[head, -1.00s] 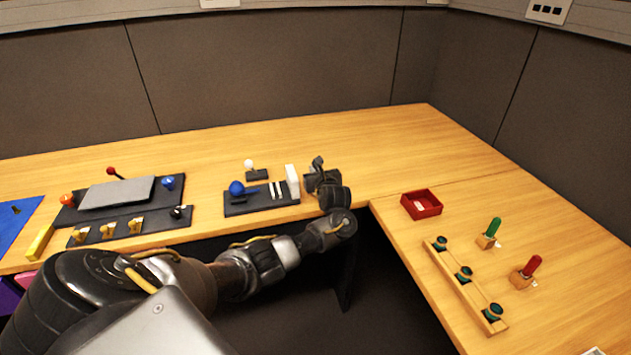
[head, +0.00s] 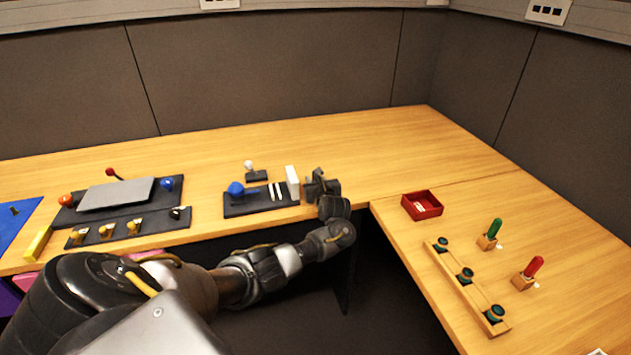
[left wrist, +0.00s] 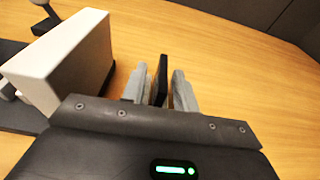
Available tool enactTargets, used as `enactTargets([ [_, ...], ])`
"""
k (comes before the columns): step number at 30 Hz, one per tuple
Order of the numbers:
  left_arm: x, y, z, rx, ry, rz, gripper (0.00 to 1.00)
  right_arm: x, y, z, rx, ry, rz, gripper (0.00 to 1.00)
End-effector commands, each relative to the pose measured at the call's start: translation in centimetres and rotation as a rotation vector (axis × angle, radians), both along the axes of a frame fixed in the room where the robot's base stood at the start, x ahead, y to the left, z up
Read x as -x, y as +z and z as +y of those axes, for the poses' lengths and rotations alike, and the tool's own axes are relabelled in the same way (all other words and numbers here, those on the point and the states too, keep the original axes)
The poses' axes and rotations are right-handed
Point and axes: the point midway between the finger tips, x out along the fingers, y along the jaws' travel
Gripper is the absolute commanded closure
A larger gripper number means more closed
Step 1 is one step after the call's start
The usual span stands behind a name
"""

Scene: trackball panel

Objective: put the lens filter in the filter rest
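My left gripper (head: 321,180) is at the right end of a small black panel (head: 240,208), just right of an upright white block (head: 292,180). In the left wrist view, its two grey fingers (left wrist: 160,88) stand either side of a thin dark upright slab (left wrist: 161,78), which may be the lens filter. I cannot tell whether both fingers press on it. The white block (left wrist: 70,65) stands left of the fingers, apart from them. No part is clearly recognisable as the filter rest. My right gripper is not in view.
The black panel carries a blue ball (head: 236,189) and white strips. A larger control panel (head: 120,195) lies further left. A red tray (head: 422,205), a wooden rack (head: 467,285) and green and red handles are on the right desk. The desk behind the gripper is clear.

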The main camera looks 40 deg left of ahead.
Motion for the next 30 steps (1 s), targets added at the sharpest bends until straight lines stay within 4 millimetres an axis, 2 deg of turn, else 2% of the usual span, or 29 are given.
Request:
enactTargets([
  [5,0.1,0.5,-0.2,-0.001,-0.002,-0.001,0.71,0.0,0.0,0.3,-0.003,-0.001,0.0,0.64],
  [14,3.4,1.9,-5.0,0.004,-0.003,-0.002,0.71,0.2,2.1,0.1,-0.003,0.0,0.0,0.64],
  [19,5.3,3.0,-7.8,0.001,-0.003,0.001,0.71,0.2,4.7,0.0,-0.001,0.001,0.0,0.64],
  [24,6.3,3.0,-9.1,0.001,-0.001,0.002,0.71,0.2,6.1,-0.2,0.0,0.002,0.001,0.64],
  [30,6.7,2.9,-9.7,-0.001,0.0,-0.001,0.71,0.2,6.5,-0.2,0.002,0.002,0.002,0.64],
])
